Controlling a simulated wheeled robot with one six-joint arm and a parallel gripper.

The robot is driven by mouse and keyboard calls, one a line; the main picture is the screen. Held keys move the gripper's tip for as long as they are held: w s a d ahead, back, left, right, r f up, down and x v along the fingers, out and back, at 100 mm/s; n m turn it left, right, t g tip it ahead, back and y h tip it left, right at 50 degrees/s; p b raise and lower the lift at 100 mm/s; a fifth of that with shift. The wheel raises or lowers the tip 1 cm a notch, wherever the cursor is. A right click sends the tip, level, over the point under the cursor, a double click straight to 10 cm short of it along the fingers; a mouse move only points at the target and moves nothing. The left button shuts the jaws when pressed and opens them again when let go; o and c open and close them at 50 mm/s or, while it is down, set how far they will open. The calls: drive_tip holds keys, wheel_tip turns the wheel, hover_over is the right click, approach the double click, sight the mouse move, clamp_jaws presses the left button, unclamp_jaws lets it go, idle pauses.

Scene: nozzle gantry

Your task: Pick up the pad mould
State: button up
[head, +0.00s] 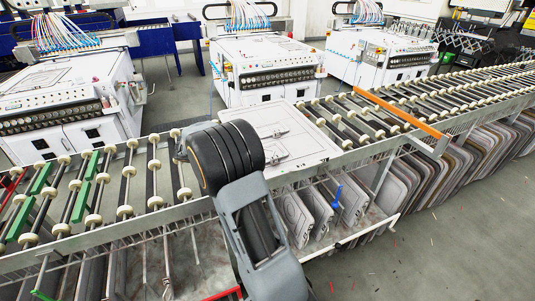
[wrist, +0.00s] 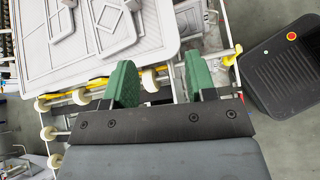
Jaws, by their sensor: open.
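A flat pale grey-white pad mould (head: 278,135) with raised outlines lies on the roller conveyor, just right of my arm in the head view. In the wrist view a pale mould plate (wrist: 95,42) with raised shapes fills the upper left. My gripper (wrist: 161,78) has two green fingers spread wide apart, with no object held between them. The left finger overlaps the plate's near edge in the picture; I cannot tell whether they touch. The right finger is beyond the plate's right corner. In the head view my arm hides the gripper.
The roller conveyor (head: 125,211) with pale wheels runs across the scene. An orange bar (head: 402,112) crosses it at the right. Several more moulds (head: 395,185) stand upright in the rack below. White machines (head: 262,68) line its far side. Open floor (head: 440,245) lies at the lower right.

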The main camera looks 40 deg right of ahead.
drive_tip(key=w+d+f+n+g+h, duration=0.1)
drive_tip(key=w+d+f+n+h, duration=0.2)
drive_tip(key=d, duration=0.2)
drive_tip(key=p, duration=0.2)
approach(273, 157)
drive_tip(key=x, duration=0.2)
drive_tip(key=shift+s+d, duration=0.2)
drive_tip(key=shift+s, duration=0.1)
drive_tip(key=shift+p+x, duration=0.95)
drive_tip(key=shift+x, duration=2.4)
drive_tip(key=shift+w+f, duration=0.1)
drive_tip(key=shift+f, duration=0.05)
clamp_jaws()
